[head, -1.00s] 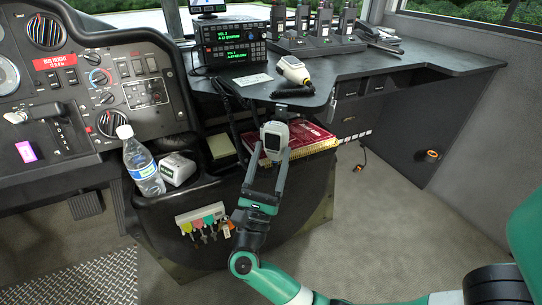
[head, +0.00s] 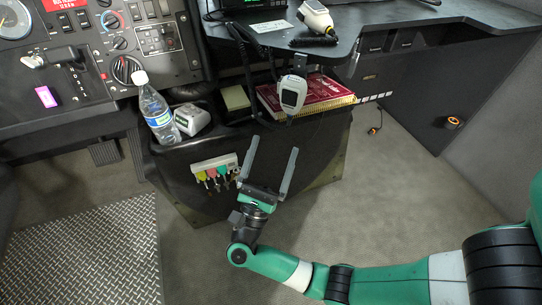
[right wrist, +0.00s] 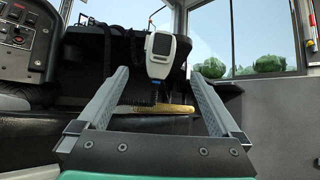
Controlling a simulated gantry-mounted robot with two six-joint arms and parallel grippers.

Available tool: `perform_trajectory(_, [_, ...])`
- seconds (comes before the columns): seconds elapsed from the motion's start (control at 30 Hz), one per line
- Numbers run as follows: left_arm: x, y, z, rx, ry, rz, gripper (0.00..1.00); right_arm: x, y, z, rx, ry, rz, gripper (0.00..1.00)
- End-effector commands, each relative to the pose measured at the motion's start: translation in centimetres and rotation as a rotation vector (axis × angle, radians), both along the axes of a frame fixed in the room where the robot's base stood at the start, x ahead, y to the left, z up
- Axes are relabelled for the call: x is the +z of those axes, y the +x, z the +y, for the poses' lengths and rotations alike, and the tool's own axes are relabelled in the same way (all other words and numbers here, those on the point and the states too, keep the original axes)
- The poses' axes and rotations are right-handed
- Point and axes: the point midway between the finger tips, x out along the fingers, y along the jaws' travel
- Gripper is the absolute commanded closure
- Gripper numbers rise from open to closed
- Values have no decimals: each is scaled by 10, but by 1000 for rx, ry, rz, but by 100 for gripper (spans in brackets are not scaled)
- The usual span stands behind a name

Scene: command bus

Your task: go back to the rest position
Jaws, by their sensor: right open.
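My right gripper (head: 274,145) is open and empty, its two fingers pointing up toward the console. A white and grey hand microphone (head: 292,94) hangs upright below the desk edge, in front of a red book. It is beyond the fingertips and apart from them in the head view. In the right wrist view the microphone (right wrist: 160,54) shows between the open fingers, farther off, with its dark cord hanging below. My left gripper is not in view.
A second microphone (head: 315,17) lies on the desk (head: 400,16). The red book (head: 310,92), a water bottle (head: 156,112) and a white device (head: 192,118) rest on the console. Keys (head: 216,172) hang on its front. Floor (head: 400,210) at right is clear.

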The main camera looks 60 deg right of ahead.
Motion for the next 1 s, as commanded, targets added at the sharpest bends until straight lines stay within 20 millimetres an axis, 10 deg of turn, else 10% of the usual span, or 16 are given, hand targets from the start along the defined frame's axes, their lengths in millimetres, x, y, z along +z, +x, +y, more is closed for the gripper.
perform_trajectory(0.63, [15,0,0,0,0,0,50,9,0,10,-3,0,-7,0])
perform_trajectory(0.77, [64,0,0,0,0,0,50,87,3,6,-16,10,-99,0])
perform_trajectory(1.0, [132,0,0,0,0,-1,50,292,-11,22,14,-149,-322,0])
